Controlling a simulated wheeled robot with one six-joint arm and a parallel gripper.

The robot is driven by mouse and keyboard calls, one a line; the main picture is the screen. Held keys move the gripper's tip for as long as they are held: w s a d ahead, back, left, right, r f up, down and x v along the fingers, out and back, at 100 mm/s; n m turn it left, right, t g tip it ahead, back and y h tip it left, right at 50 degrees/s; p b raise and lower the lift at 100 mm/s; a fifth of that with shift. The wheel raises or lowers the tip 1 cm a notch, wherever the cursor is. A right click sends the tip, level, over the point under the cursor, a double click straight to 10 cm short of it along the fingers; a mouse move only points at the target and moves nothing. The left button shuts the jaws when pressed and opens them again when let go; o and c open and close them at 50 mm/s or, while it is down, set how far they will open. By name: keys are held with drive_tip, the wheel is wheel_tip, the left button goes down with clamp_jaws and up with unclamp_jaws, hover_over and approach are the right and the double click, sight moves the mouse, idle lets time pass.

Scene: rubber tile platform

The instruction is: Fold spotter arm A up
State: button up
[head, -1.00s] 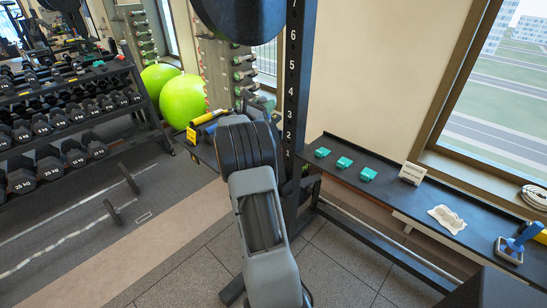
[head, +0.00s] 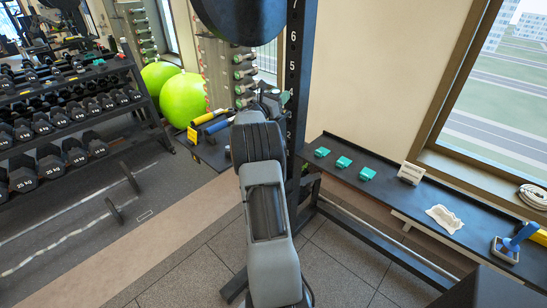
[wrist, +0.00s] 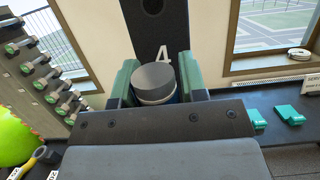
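The black numbered upright (head: 294,62) of the rack stands at the centre, and its number 4 shows in the wrist view (wrist: 153,15). My gripper (wrist: 157,82) points at this upright, with a green finger on each side of a grey round-ended cylinder (wrist: 153,77). The fingers stand wide apart and look open, with small gaps beside the cylinder; contact is not clear. I cannot tell whether the cylinder is part of spotter arm A. In the head view my arm hides most of the gripper and the lower upright. I cannot make out spotter arm A for certain.
A black shelf (head: 440,222) on the right holds teal blocks (head: 343,162), a white cloth (head: 444,218) and a blue-handled tool (head: 515,240). A dumbbell rack (head: 75,100) stands at the left. Green balls (head: 184,100) and a tray with rollers (head: 210,130) lie behind.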

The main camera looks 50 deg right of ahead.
drive_tip(key=o, duration=0.3)
drive_tip(key=shift+s, duration=0.1)
drive_tip(key=shift+o, duration=0.2)
drive_tip(key=shift+a+f+b, duration=0.3)
drive_tip(key=shift+f+b, duration=0.05)
drive_tip(key=shift+b, duration=0.05)
drive_tip(key=b+v, duration=0.2)
drive_tip(key=v, duration=0.5)
drive_tip(key=shift+r+b, duration=0.15)
drive_tip(key=shift+b, duration=0.25)
drive_tip(key=shift+a, duration=0.15)
drive_tip(key=shift+w, duration=0.25)
